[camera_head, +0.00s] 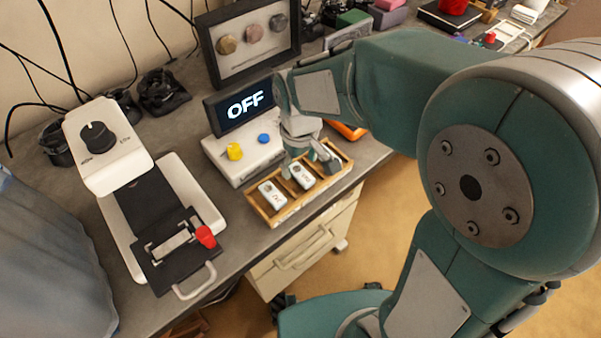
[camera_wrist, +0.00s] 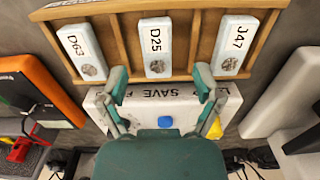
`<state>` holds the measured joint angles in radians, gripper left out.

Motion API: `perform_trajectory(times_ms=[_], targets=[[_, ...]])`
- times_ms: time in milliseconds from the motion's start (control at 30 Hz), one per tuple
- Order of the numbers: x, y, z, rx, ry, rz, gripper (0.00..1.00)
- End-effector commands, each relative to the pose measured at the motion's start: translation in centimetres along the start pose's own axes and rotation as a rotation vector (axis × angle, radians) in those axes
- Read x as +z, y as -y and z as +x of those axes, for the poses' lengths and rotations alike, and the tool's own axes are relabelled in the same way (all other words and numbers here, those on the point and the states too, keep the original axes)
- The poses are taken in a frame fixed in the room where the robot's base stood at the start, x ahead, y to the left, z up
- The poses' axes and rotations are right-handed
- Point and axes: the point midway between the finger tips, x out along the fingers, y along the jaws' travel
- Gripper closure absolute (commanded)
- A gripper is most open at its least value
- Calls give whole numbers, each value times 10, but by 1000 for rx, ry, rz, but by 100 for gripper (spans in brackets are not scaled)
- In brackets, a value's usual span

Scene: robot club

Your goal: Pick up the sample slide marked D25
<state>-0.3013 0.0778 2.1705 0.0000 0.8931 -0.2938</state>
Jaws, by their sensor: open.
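In the wrist view the slide marked D25 (camera_wrist: 156,47) is white with a grey disc and lies in the middle compartment of a wooden tray (camera_wrist: 188,75). D63 (camera_wrist: 82,51) lies to its left and J47 (camera_wrist: 234,46) to its right. My gripper (camera_wrist: 161,78) is open and empty. Its fingertips are apart, lined up to either side of D25 near its disc end. In the head view my gripper (camera_head: 309,163) is over the tray (camera_head: 297,214). Two slides show there, at left (camera_head: 272,194) and middle (camera_head: 302,176); the third is hidden.
A white box (camera_head: 238,163) with yellow and blue buttons and an "OFF" screen (camera_head: 242,106) stands right behind the tray. A white device (camera_head: 110,150) with a dark knob and red-handled clamp stands left. An orange object (camera_head: 347,131) is close behind on the right. The tray lies near the table's front edge.

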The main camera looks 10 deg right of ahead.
Motion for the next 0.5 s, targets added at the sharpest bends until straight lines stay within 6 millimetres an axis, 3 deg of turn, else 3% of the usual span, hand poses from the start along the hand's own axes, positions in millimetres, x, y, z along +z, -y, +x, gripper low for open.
perform_trajectory(times_ms=[200, 467, 500], targets=[[0, -2, 29, -1, 2, 0, 17], [0, -2, 31, 0, 0, 1, 17], [0, -2, 31, 0, 0, 1, 35]])
